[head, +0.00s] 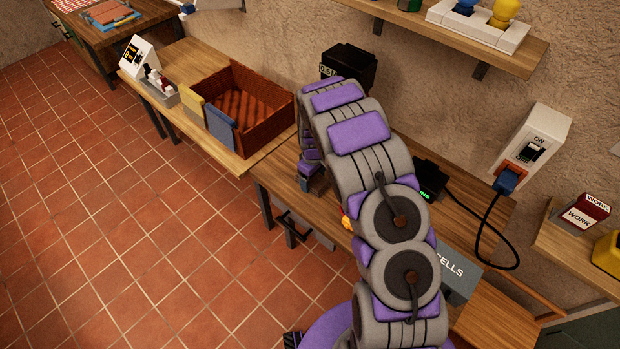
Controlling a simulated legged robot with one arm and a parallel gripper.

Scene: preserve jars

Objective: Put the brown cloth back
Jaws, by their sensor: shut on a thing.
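My arm rises from the lower middle, bends over the long wooden bench (275,172), and its far end comes down right of the crate. Part of my gripper (312,180) shows low over the bench, half hidden by my arm. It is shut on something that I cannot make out. I cannot pick out a brown cloth with certainty. A reddish-brown crate (272,131) stands open on the bench.
A black device with a display (350,66) stands behind my arm. A white sign (138,58) and a grey rack (187,100) stand left of the crate. A cable hangs from the switch box (534,145) at right. The tiled floor (130,220) at left is clear.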

